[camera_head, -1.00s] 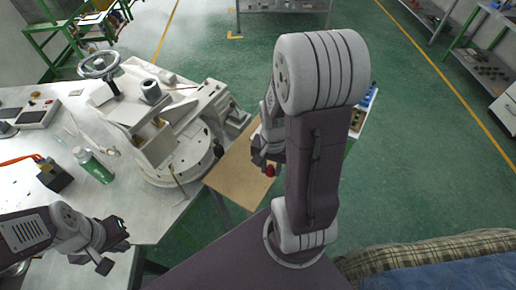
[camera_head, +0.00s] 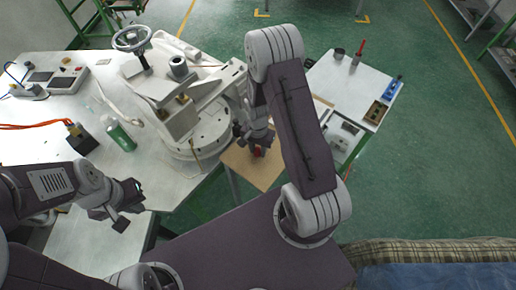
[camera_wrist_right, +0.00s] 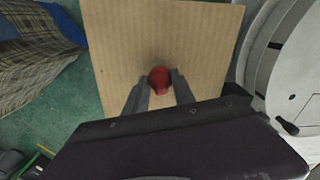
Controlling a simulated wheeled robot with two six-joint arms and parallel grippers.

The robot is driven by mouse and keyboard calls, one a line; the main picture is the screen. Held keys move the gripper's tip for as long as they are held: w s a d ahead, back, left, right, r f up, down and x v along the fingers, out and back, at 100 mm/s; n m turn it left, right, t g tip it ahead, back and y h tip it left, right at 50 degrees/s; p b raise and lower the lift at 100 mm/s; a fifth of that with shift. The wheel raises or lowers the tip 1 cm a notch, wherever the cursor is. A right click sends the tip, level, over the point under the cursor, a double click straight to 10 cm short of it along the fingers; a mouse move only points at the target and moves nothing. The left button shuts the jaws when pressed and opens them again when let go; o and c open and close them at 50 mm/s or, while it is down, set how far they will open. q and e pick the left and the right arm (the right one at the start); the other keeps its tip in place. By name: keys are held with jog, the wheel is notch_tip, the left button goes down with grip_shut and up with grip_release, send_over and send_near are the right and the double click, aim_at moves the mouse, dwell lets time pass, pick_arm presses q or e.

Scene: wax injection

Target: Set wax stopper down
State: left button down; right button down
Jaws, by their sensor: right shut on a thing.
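The wax stopper, a small red rounded piece, shows in the head view (camera_head: 258,152) and in the right wrist view (camera_wrist_right: 159,76). My right gripper (camera_wrist_right: 159,84) is shut on it, with a finger on each side. The stopper is over the tan board (camera_wrist_right: 120,30), which also shows in the head view (camera_head: 262,176). I cannot tell whether it touches the board. My left gripper (camera_head: 130,204) is over the front edge of the white table at the left, with nothing seen in it. Its fingers are too small to judge.
The white machine with a handwheel (camera_head: 180,110) stands close to the left of the board. A green bottle (camera_head: 122,138) and a black block (camera_head: 82,139) are on the white table (camera_head: 60,108). A side table (camera_head: 350,85) with tools stands at the right.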

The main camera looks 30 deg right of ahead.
jog(key=shift+w+f, duration=0.15)
jog(key=shift+f, duration=0.15)
jog(key=shift+f, duration=0.1)
jog(key=shift+f, duration=0.1)
jog(key=c, duration=1.1)
grip_release()
jog(key=shift+o, duration=0.2)
